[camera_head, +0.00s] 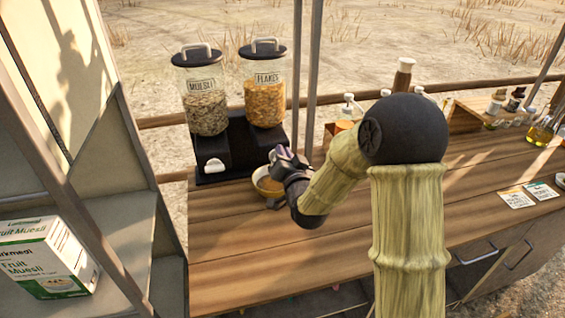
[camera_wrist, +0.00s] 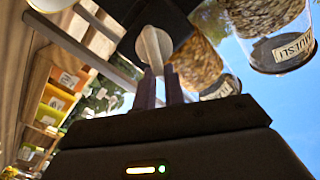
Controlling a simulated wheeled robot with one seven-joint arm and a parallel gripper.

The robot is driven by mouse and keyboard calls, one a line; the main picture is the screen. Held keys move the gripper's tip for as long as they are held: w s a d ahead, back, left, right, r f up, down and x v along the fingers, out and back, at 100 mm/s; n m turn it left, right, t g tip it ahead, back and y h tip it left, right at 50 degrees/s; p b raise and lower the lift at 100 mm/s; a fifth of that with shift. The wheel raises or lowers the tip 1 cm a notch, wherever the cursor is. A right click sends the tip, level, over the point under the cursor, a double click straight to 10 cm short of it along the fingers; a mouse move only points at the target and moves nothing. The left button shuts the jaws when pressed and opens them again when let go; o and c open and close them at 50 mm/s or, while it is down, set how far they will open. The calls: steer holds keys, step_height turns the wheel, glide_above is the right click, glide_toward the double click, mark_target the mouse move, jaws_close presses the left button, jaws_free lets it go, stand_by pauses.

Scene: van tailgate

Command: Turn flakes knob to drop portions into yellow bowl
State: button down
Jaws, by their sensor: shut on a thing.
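The cereal dispenser (camera_head: 212,178) stands at the back left of the counter. Its flakes jar (camera_head: 265,100) is on the right, full of golden flakes. My gripper (camera_head: 282,154) is in front of the flakes side and hides that knob in the head view. In the wrist view my gripper's fingers (camera_wrist: 161,88) are closed on the pale flakes knob (camera_wrist: 154,46). The yellow bowl (camera_head: 262,186) is on the counter below my gripper, partly covered by it. Its contents are hard to make out. The bowl's edge also shows in the wrist view (camera_wrist: 50,4).
The muesli jar (camera_head: 205,108), with its white knob (camera_head: 214,166), is left of the flakes jar. A tent-like post (camera_head: 314,70) rises right of the dispenser. A muesli box (camera_head: 45,258) is on the left shelf. The front left wooden counter (camera_head: 230,245) is clear.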

steer(key=shift+d+f+m+b, duration=0.1)
steer(key=shift+f+m+b, duration=0.4)
steer(key=shift+m+b, duration=1)
steer(key=shift+d+f+m+b, duration=0.1)
steer(key=shift+f+m+b, duration=0.5)
steer(key=shift+m, duration=1.55)
steer(key=shift+d+f+m+b, duration=0.1)
steer(key=shift+f+m+b, duration=0.25)
steer(key=shift+m+b, duration=1.2)
steer(key=shift+m+p, duration=0.35)
steer(key=shift+m, duration=0.05)
steer(key=shift+a+r, duration=0.1)
steer(key=c, duration=1.5)
jaws_free()
